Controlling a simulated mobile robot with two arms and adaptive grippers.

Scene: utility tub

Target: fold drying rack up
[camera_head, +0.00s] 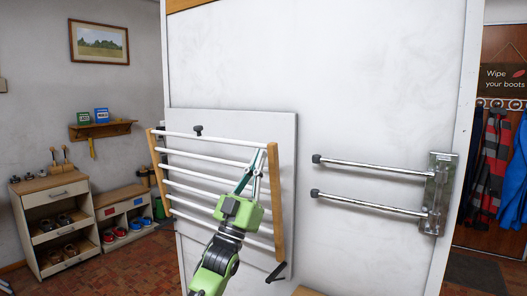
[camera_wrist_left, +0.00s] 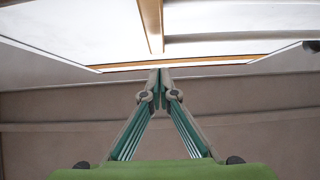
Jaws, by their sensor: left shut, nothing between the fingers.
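The drying rack has white bars (camera_head: 205,170) between wooden side rails, the right rail (camera_head: 277,215) and the left rail (camera_head: 158,180). It stands in front of a pale backing board (camera_head: 240,121) on the white wall; I cannot tell how far it tilts out. My left gripper (camera_head: 263,149) is shut and empty, its tips by the upper end of the right rail. In the left wrist view the closed tips (camera_wrist_left: 160,72) meet just below the end of a wooden rail (camera_wrist_left: 152,25); contact is unclear. My arm hides some lower bars. My right gripper is not in view.
Two metal rails (camera_head: 370,167) stick out from a wall bracket (camera_head: 437,195) to the right. A shoe cabinet (camera_head: 55,225) stands at left; coats (camera_head: 492,160) hang at right.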

